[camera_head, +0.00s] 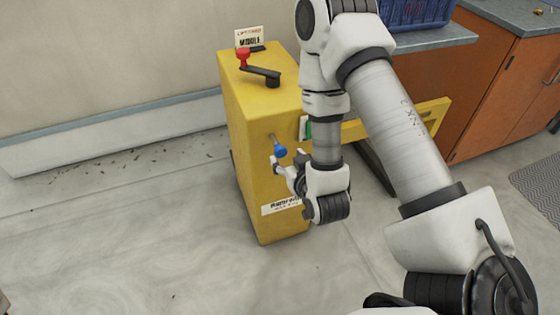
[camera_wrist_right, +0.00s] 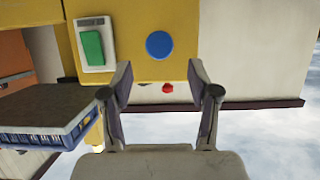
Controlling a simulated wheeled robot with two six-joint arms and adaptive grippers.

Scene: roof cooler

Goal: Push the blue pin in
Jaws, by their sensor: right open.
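The blue pin (camera_head: 281,152) sticks out on a thin rod from the side of the yellow box (camera_head: 250,180). In the right wrist view its round blue head (camera_wrist_right: 160,45) faces the camera, beyond the fingertips and roughly midway between them. My right gripper (camera_head: 280,167) is close to the pin in the head view, just below it. In the wrist view its two fingers (camera_wrist_right: 160,70) are spread apart with nothing between them. I cannot tell whether it touches the pin. My left gripper is not in view.
A crank with a red knob (camera_head: 242,56) and a small sign (camera_head: 249,37) are on top of the box. A green switch (camera_wrist_right: 92,47) is beside the pin. A yellow bar (camera_head: 432,112) extends right towards orange cabinets (camera_head: 500,90).

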